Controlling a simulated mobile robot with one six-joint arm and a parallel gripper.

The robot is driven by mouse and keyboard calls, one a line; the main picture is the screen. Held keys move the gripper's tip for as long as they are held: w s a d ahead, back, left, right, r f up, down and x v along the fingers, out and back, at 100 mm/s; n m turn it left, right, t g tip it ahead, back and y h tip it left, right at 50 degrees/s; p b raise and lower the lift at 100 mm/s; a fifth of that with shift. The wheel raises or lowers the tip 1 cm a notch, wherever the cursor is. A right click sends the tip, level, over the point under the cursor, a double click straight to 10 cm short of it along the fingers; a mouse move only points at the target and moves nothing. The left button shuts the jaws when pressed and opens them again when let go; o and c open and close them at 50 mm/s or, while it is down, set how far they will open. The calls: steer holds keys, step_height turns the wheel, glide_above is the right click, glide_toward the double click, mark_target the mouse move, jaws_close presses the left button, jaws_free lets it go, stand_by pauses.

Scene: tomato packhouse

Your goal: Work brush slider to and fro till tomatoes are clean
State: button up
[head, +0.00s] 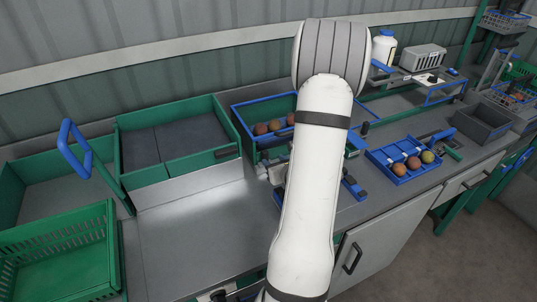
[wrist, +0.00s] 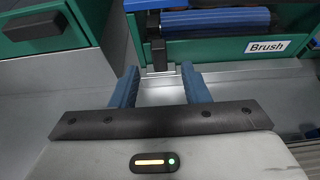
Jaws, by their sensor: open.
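The green brush unit (wrist: 225,49), labelled "Brush", fills the top of the wrist view. A blue roller-like brush (wrist: 215,20) lies along it. A black upright handle (wrist: 158,45), apparently the slider's, stands at its left front. My gripper (wrist: 160,88) is open, its two blue fingers just short of the handle and to either side of it, with nothing between them. In the head view, several reddish tomatoes (head: 275,125) lie in the blue-edged unit (head: 241,122) behind my arm. My arm hides much of that unit and most of the gripper.
A green two-part box (head: 152,174) stands left of the unit; its black handle (wrist: 35,24) is close by in the wrist view. A blue tray (head: 375,158) with other tomatoes lies to the right. The grey worktop (head: 190,235) is clear at front left.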

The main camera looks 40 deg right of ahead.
mark_target(266, 155)
steer(key=p+x, duration=0.1)
steer(key=x, duration=0.5)
jaws_close()
stand_by(0.4)
